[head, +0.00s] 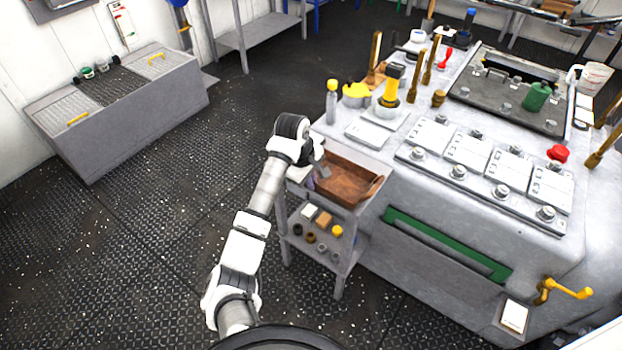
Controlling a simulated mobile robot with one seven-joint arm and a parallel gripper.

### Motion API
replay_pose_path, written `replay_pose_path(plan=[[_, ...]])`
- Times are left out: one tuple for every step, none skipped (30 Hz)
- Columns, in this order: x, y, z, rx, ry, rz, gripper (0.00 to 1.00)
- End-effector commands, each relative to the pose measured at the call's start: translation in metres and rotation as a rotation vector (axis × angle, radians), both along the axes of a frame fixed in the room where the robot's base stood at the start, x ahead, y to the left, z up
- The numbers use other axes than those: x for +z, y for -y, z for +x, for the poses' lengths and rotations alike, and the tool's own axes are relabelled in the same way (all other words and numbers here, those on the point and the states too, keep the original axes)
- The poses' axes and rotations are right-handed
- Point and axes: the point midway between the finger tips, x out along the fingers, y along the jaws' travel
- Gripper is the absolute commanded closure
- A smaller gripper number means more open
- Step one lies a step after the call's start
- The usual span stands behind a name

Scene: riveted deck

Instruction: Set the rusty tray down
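The rusty tray (345,192) is a brown, shallow, rectangular tray with raised sides. It is over the top of a small grey shelf stand (292,212) beside the big grey machine block. It looks about level and empty, and I cannot tell whether its underside touches the stand top. My gripper (321,172) is at the tray's left end, over or against its rim. The fingers are small and partly hidden by my wrist, so I cannot tell whether they are closed on the rim.
The stand's lower shelf holds several small items (324,220). The machine block (400,190) stands close on the right, with a bottle (331,102), a yellow torch (391,85) and wooden-handled tools on top. A grey chest (120,110) is at left. The deck between is clear.

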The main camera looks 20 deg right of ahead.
Motion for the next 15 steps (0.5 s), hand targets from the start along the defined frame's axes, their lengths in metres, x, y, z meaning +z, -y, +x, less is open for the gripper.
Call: replay_pose_path(plan=[[0.0009, 0.0001, 0.0004, 0.000, 0.002, -0.001, 1.00], [0.0010, 0.0001, 0.0004, 0.000, 0.002, -0.001, 1.00], [0.0010, 0.0001, 0.0004, 0.000, 0.002, -0.001, 1.00], [0.0011, 0.0000, 0.0004, 0.000, 0.002, -0.001, 1.00], [0.0011, 0.0000, 0.0004, 0.000, 0.002, -0.001, 1.00], [0.0011, 0.0000, 0.0004, 0.000, 0.002, -0.001, 1.00], [0.0010, 0.0001, 0.0004, 0.000, 0.002, -0.001, 1.00], [0.0009, 0.0000, 0.0005, 0.000, 0.002, -0.001, 1.00], [0.0007, 0.0000, 0.0005, 0.000, 0.002, -0.001, 1.00], [0.0005, 0.0000, 0.0005, 0.000, 0.002, -0.001, 1.00], [0.0002, 0.0000, 0.0005, 0.000, 0.002, -0.001, 1.00], [-0.0003, -0.0001, 0.0005, 0.000, 0.002, -0.001, 1.00], [-0.0008, -0.0001, 0.0006, 0.000, 0.002, -0.001, 1.00], [-0.0014, -0.0002, 0.0005, 0.000, 0.002, -0.001, 1.00], [-0.0022, -0.0002, 0.0006, 0.000, 0.002, -0.001, 1.00]])
